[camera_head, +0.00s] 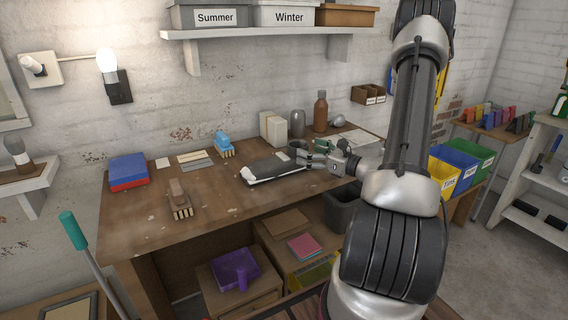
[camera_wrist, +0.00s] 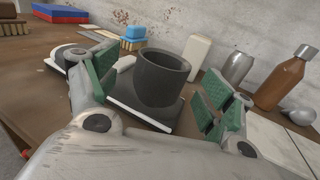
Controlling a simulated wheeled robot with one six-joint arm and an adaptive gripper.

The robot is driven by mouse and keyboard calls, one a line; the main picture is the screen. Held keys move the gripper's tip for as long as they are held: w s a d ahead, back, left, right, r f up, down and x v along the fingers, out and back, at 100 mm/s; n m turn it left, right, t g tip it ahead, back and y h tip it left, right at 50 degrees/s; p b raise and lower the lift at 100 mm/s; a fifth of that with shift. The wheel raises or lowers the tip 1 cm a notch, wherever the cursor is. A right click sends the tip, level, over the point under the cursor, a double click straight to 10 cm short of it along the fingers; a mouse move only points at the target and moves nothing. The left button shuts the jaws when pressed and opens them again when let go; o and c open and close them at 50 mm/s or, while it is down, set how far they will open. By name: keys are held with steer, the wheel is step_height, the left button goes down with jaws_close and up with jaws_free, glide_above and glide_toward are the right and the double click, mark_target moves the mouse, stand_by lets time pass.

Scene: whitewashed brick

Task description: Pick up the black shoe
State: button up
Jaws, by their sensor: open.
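The black shoe (camera_head: 268,168) lies on the wooden workbench (camera_head: 225,195) and has a white sole edge. In the wrist view its low dark part with a white edge (camera_wrist: 127,92) extends left behind one finger. A dark, open-topped round part (camera_wrist: 163,80) rises at its right end; I cannot tell for certain whether it is the shoe's collar or a separate cup. My gripper (camera_head: 312,154) is at the shoe's right end. Its green-padded fingers (camera_wrist: 158,79) are spread on either side of the round part, and no grip on it shows.
A blue-handled brush (camera_head: 224,144), a wooden brush (camera_head: 180,198) and a red-and-blue box (camera_head: 128,172) lie left.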

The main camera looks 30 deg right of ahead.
mark_target(291, 142)
steer(key=x, duration=0.7)
steer(key=shift+w+d+r, duration=0.15)
steer(key=shift+w+r, duration=0.2)
steer(key=shift+w, duration=0.05)
steer(key=c, duration=1.6)
